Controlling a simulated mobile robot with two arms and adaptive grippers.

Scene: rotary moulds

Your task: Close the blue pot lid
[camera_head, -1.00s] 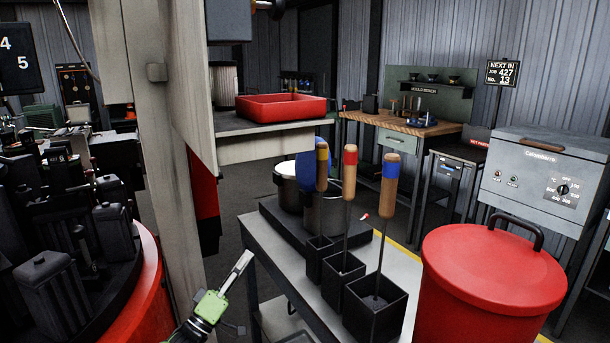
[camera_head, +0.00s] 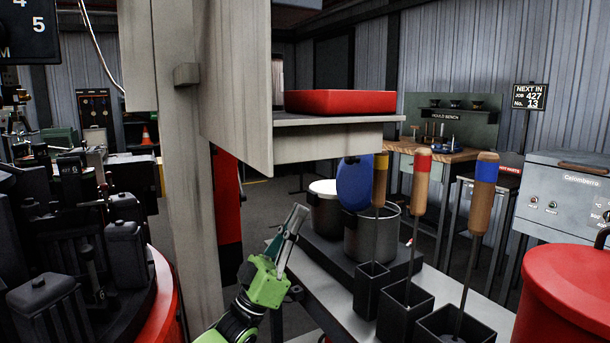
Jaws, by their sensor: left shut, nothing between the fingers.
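The blue pot lid (camera_head: 354,183) stands upright, open, at the back of a grey metal pot (camera_head: 372,235). The pot sits on a dark raised plate on the grey bench, and its mouth is uncovered. A yellow-banded ladle handle partly hides the lid and pot. My left gripper (camera_head: 297,222) is shut and empty. It points up in front and to the left of the pots, apart from the lid in the picture. My right gripper is not in view.
A second pot with a white lid (camera_head: 324,188) stands left of the blue-lidded pot. Ladles with yellow, red (camera_head: 421,180) and blue (camera_head: 484,190) bands stand in black holders. A red drum (camera_head: 570,290) is at right.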

